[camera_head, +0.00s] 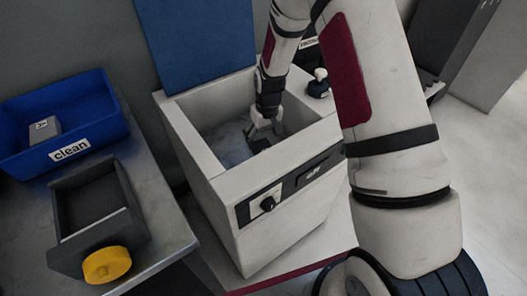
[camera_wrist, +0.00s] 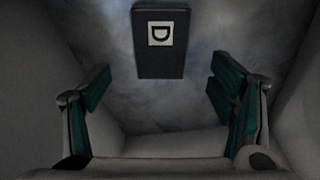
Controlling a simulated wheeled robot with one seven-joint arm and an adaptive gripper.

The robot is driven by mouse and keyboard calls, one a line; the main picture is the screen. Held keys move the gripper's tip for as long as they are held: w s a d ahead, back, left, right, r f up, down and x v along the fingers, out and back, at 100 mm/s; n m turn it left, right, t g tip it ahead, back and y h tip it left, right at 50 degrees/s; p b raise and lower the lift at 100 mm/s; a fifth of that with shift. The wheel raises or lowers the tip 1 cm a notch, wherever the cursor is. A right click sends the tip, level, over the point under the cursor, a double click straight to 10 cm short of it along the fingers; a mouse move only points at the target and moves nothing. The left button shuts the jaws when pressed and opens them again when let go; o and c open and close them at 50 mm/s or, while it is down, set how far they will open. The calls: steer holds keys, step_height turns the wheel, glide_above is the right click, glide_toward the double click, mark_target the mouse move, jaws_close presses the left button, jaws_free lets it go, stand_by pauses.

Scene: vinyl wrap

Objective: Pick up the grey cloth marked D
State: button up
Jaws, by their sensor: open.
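The grey cloth marked D (camera_wrist: 161,60) shows in the wrist view as a dark, flat-sided rectangular piece with a white label. It lies on the mottled floor of the white basin (camera_head: 189,143). In the head view a dark piece (camera_head: 260,144) shows just below my gripper, its mark not readable. My gripper (camera_head: 265,128) reaches down inside the basin. In the wrist view my gripper (camera_wrist: 160,82) is open and empty, one finger on each side. The cloth lies beyond the fingertips, roughly centred between them, with no visible contact.
The basin's walls stand close around my gripper. At left are a blue bin (camera_head: 105,128) labelled "clean" with a grey labelled piece (camera_head: 45,130) inside, and a dark tray (camera_head: 130,220) with a yellow knob (camera_head: 107,265).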

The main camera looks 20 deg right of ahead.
mark_target(264, 148)
step_height(264, 148, down, 4)
steer(key=shift+s+f+b, duration=0.15)
steer(key=shift+f+b, duration=0.1)
steer(key=shift+b, duration=0.35)
steer(key=shift+f, duration=0.45)
steer(key=shift+c, duration=0.6)
steer(key=c, duration=1)
